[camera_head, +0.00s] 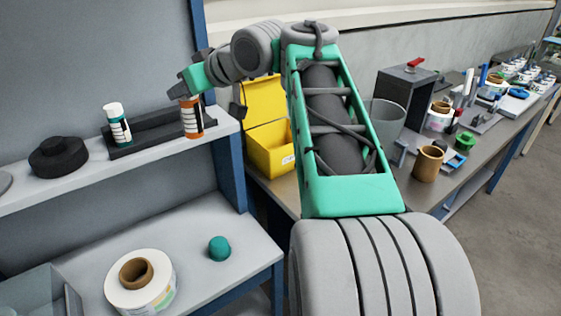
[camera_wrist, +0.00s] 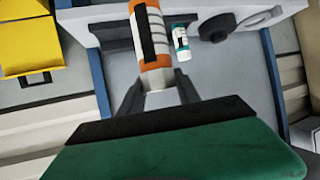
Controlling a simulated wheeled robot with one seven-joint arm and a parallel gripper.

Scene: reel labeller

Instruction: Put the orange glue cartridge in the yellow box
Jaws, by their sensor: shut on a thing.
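The orange glue cartridge (camera_head: 191,118), with a white label and black markings, stands about upright at the right end of a black tray on the upper shelf. My gripper (camera_head: 185,92) is at its top, shut on it. In the wrist view the cartridge (camera_wrist: 150,40) runs up from between the fingers of my gripper (camera_wrist: 160,97). I cannot tell whether its base still touches the tray. The yellow box (camera_head: 270,148) stands with its lid raised on the bench right of the shelf, partly hidden by my arm. It also shows in the wrist view (camera_wrist: 30,45).
A white and teal cartridge (camera_head: 117,124) stands in the black tray (camera_head: 150,142). A black round part (camera_head: 58,157) lies to its left. A blue post (camera_head: 229,165) stands between shelf and box. A grey bin (camera_head: 386,118) and brown cup (camera_head: 428,163) stand to the right.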

